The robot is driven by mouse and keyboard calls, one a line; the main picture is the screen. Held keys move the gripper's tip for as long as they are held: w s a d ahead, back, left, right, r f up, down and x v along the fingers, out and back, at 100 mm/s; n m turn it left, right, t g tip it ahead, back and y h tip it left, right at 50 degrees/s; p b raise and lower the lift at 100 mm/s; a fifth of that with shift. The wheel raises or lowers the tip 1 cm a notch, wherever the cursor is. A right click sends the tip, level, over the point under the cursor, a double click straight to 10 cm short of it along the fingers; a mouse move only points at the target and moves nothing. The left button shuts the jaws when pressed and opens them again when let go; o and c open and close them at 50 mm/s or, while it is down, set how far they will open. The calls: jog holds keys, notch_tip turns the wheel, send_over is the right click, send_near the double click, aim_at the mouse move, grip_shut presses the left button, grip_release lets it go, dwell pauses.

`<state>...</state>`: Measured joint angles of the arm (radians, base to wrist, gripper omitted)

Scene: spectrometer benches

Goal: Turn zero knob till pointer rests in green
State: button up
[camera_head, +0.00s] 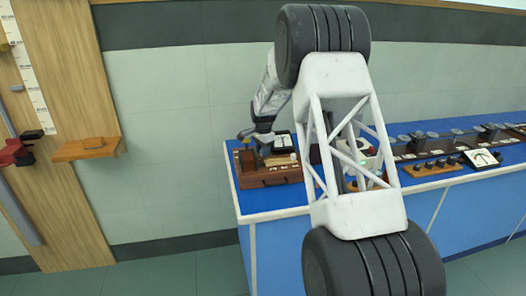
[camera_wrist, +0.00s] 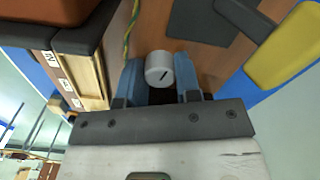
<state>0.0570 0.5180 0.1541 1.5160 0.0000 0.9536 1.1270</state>
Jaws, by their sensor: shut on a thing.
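A silver-white round knob (camera_wrist: 158,68) with a black line on its face sits between the two blue fingers of my gripper (camera_wrist: 159,73) in the wrist view. The gripper is shut on this knob. In the head view my gripper (camera_head: 263,140) is small, low over a brown wooden instrument box (camera_head: 270,179) at the bench's left end. A dark-framed pale panel (camera_head: 283,142) stands at the box; it is too small to make out a pointer or green band. The wrist view shows no dial face.
The blue bench (camera_head: 275,201) runs to the right. A white dial panel (camera_head: 482,158) and a wooden block with dark knobs (camera_head: 432,168) stand there. A wooden wall shelf (camera_head: 87,149) is at left. In the wrist view a yellow block (camera_wrist: 283,48) lies right of the fingers.

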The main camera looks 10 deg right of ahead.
jog(key=o, duration=0.9)
jog(key=shift+o, duration=0.2)
jog(key=shift+r, duration=3.9)
